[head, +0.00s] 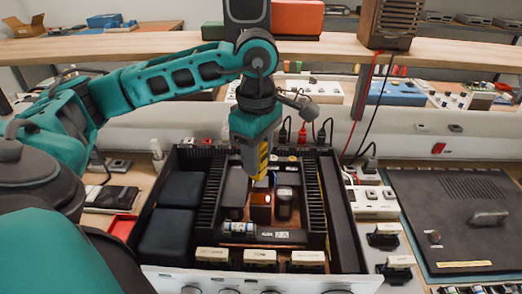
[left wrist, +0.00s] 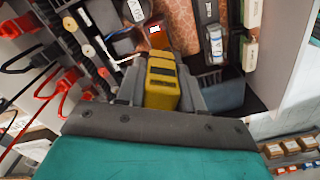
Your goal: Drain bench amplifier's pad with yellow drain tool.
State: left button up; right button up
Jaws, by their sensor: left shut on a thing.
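The bench amplifier (head: 345,225) lies open on the bench, with black finned heat sinks, dark blocks and a board with upright parts inside. My left gripper (head: 259,160) is above the amplifier's middle, pointing down. It is shut on the yellow drain tool (head: 262,168), which has dark bands. The tool's lower end is over the board, close to a brown-orange block (head: 261,207); I cannot tell whether it touches anything. In the left wrist view the yellow tool (left wrist: 162,82) sits between the fingers, with a small red light just past it. The pad cannot be made out. My right gripper is not in view.
A dark panel (head: 450,215) lies to the right, beside a white socket strip (head: 372,200). A red tray (head: 122,227) is at the left. Red and black cables hang behind the amplifier, below a wooden shelf (head: 330,46). Tall heat sinks flank the board closely.

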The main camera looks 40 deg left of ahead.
aim_at(258, 179)
pick_arm(q)
notch_tip(258, 179, down, 5)
jog(key=b, duration=0.3)
jog(key=shift+f, duration=0.1)
jog(key=shift+w+f+b, duration=0.1)
jog(key=shift+f+b, duration=0.3)
jog(key=shift+b, duration=0.2)
jog(key=shift+f, duration=0.1)
dwell(6.4)
